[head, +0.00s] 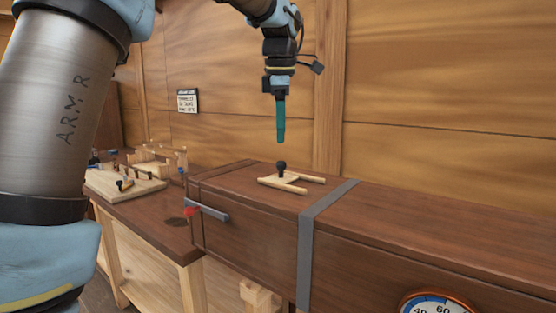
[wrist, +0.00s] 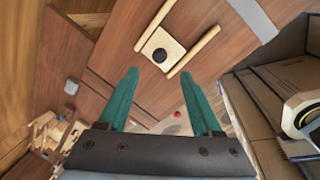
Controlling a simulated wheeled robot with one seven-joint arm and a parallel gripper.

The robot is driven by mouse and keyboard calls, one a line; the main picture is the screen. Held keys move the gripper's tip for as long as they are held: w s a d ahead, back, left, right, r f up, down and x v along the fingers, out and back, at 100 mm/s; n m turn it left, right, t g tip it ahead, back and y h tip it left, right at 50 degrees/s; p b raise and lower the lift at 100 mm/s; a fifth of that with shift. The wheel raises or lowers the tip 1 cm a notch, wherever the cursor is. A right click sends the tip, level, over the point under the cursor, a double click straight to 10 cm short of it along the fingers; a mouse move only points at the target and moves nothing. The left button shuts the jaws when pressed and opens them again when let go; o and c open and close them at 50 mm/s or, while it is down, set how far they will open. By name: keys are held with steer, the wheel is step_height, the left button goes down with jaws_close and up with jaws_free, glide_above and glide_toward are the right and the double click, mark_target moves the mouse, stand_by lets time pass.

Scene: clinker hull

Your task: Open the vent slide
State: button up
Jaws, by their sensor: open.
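The vent slide (wrist: 172,50) is a small pale wooden plate with a round black knob (head: 282,167) on it. It sits between two pale wooden rails (head: 283,186) on top of the dark brown wooden chest (head: 245,176). The knob also shows in the wrist view (wrist: 160,55), near one end of the rails. My gripper (head: 281,141) hangs pointing down above the knob, apart from it. In the wrist view its two teal fingers (wrist: 160,73) are spread and empty, with the knob just beyond the gap between their tips. Any opening under the slide is hidden.
A grey metal strap (head: 307,240) crosses the chest right of the rails. A grey handle (head: 208,210) is on its front. A workbench (head: 150,207) with wooden fixtures stands at left. A round gauge (head: 437,304) is at lower right. The plank wall (head: 440,80) rises behind.

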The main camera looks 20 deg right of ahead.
mark_target(281, 162)
steer(key=f, duration=0.3)
steer(key=w+f+p, duration=0.1)
steer(key=f, duration=0.5)
steer(key=shift+w+d, duration=0.3)
steer(key=shift+d, duration=0.05)
jaws_close()
stand_by(0.9)
